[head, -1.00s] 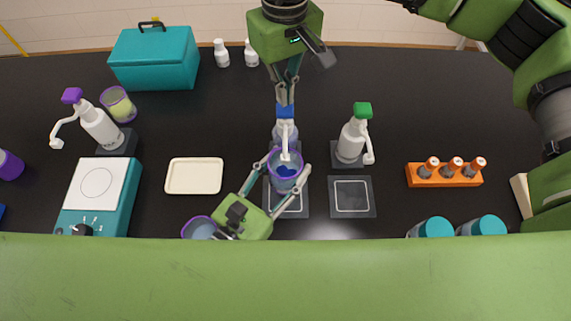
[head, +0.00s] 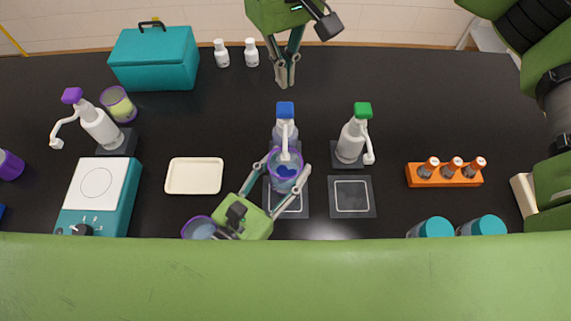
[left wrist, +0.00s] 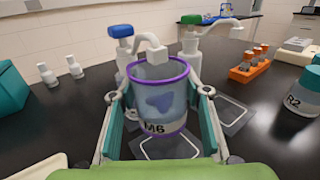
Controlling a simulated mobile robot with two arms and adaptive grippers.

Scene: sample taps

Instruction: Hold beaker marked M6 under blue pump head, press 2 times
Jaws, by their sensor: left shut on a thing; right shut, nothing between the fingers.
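The beaker marked M6 (left wrist: 158,100) is clear with a purple rim and some blue liquid inside. It also shows in the head view (head: 285,176). My left gripper (head: 287,181) is shut on it and holds it under the spout of the blue-headed pump bottle. The blue pump head (head: 285,109) also shows in the left wrist view (left wrist: 120,31). My right gripper (head: 284,85) is shut and empty, behind and apart from the blue pump head. The green-headed pump bottle (head: 351,138) stands to the right.
A purple-headed pump (head: 98,122), a cup (head: 118,104), a hot plate (head: 124,190) and a cream tray (head: 194,176) are at the left. An orange rack (head: 444,176) and teal-lidded jars (head: 432,228) are at the right. Another purple-rimmed beaker (head: 199,228) is near the left gripper.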

